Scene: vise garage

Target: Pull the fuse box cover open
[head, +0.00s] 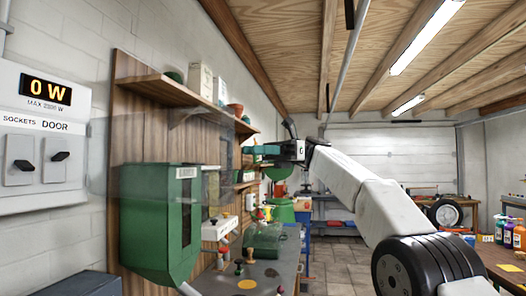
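A green box (160,222) with a small label and a dark recess in its right side stands out from the wooden wall panel. A clear, see-through panel (222,172) shows just right of it. I cannot tell for sure whether this is the fuse box and its cover. My gripper (250,151), with teal fingers pointing left, is in the air right of the clear panel. It looks apart from the green box; its gap to the clear panel is unclear. The fingers are small and edge-on, so their opening is hidden.
A wall panel (42,140) reads "0 W", "SOCKETS" and "DOOR" above two black switches. A wooden shelf (165,90) with boxes is above the green box. Below is a cluttered grey bench (262,272). Another workbench with bottles (508,235) is at right.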

